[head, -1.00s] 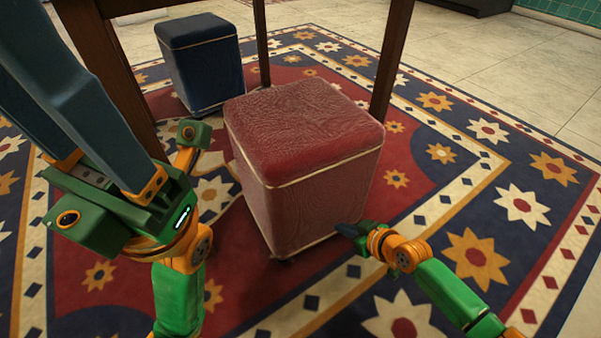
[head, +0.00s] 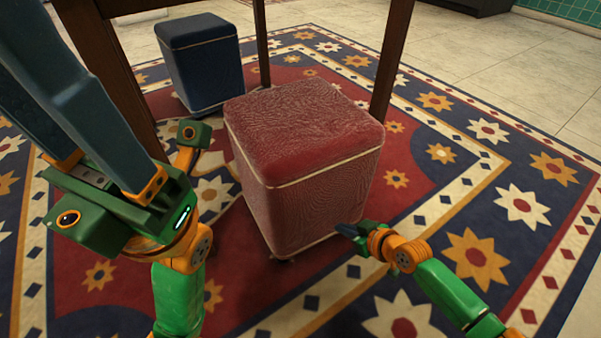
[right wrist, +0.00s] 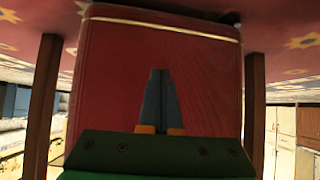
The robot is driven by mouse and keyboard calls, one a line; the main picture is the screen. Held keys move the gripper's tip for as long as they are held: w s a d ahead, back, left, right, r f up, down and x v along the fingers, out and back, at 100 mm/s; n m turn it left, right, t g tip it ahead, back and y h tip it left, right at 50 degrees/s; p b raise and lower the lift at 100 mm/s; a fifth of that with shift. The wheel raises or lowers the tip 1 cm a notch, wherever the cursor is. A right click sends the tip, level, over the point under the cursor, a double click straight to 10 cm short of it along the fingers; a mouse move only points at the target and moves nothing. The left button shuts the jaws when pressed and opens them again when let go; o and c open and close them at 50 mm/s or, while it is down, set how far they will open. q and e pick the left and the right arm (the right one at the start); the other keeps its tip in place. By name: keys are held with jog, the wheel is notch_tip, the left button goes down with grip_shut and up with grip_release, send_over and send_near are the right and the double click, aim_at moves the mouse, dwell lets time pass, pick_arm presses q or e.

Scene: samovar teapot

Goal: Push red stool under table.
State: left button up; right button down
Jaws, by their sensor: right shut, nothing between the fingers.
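The red stool (head: 305,135), a padded box with cream piping, stands upright on the rug in the middle of the head view. It is between the table's near legs, in front of the right one; how far it reaches under the table (head: 125,7) is unclear. My right gripper (head: 345,231) is shut and empty, its tips at the stool's lower right side. In the right wrist view the shut fingers (right wrist: 160,78) point at the stool's red side (right wrist: 210,75); contact cannot be told.
A dark blue stool (head: 202,65) stands behind and left of the red one. Dark wooden table legs (head: 391,60) rise right and left of the red stool. The patterned rug (head: 480,200) is clear to the right, with pale tiles (head: 500,60) beyond.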

aim_at(332, 214)
jog(key=shift+w+a+f+b, duration=0.1)
jog(key=shift+w+a+b, duration=0.5)
jog(key=shift+w, duration=0.15)
jog(key=shift+w+a+b, duration=1.3)
jog(key=shift+w+b, duration=0.1)
jog(key=shift+w, duration=0.2)
